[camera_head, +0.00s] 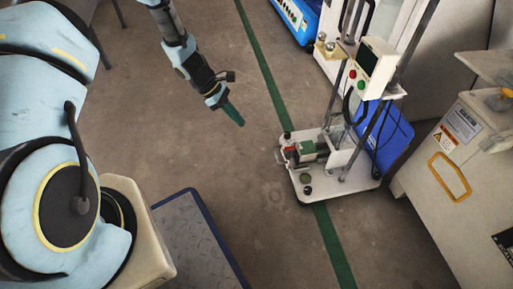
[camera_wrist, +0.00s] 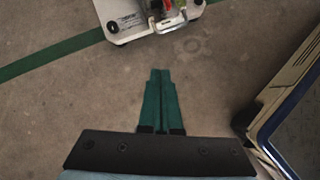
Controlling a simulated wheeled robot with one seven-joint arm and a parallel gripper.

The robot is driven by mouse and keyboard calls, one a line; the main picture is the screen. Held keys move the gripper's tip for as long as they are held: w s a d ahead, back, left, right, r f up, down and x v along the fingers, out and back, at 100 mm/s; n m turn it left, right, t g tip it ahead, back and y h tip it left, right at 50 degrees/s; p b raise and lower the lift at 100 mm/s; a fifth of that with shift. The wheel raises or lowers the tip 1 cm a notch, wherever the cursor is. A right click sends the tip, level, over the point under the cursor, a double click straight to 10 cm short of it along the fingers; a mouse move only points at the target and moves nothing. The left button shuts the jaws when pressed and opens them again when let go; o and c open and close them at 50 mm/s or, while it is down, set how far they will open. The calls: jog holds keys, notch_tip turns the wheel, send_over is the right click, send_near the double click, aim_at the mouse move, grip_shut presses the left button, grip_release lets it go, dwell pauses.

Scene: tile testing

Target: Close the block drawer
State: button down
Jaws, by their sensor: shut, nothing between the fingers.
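My gripper (camera_head: 238,120) hangs over bare floor, left of a testing machine (camera_head: 330,185) with a white base. In the wrist view my gripper's green fingers (camera_wrist: 160,74) are together with nothing between them. The machine's white base also shows in the wrist view (camera_wrist: 125,20), ahead of the fingertips and apart from them. A green block-like part (camera_head: 307,148) and a grey part sit on the base, with a red part at their left end. I cannot tell which part is the block drawer or whether it is open.
A pale cabinet (camera_head: 455,130) with a yellow handle (camera_head: 449,177) stands at the right. A blue-edged platform (camera_head: 195,235) lies at lower left. Floor between my gripper and the machine is clear.

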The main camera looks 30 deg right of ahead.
jog(key=s+d+r+b+x, duration=0.1)
jog(key=b+x, duration=0.5)
jog(key=x, duration=0.7)
jog(key=shift+s, duration=0.25)
jog(key=shift+d, duration=0.2)
jog(key=s+d+p, duration=0.1)
jog(key=d, duration=0.2)
jog(key=s+d+p, duration=0.1)
jog(key=s+d, duration=0.1)
jog(key=d, duration=0.2)
jog(key=s+d+p, duration=0.1)
jog(key=d, duration=0.3)
jog(key=shift+s+d, duration=0.15)
jog(key=shift+s, duration=0.05)
jog(key=w+a+f+p+v, duration=0.1)
jog(key=p+v, duration=0.4)
jog(key=v, duration=0.8)
jog(key=shift+w+a+p, duration=0.15)
jog(key=shift+w+p, duration=0.15)
jog(key=shift+w, duration=0.05)
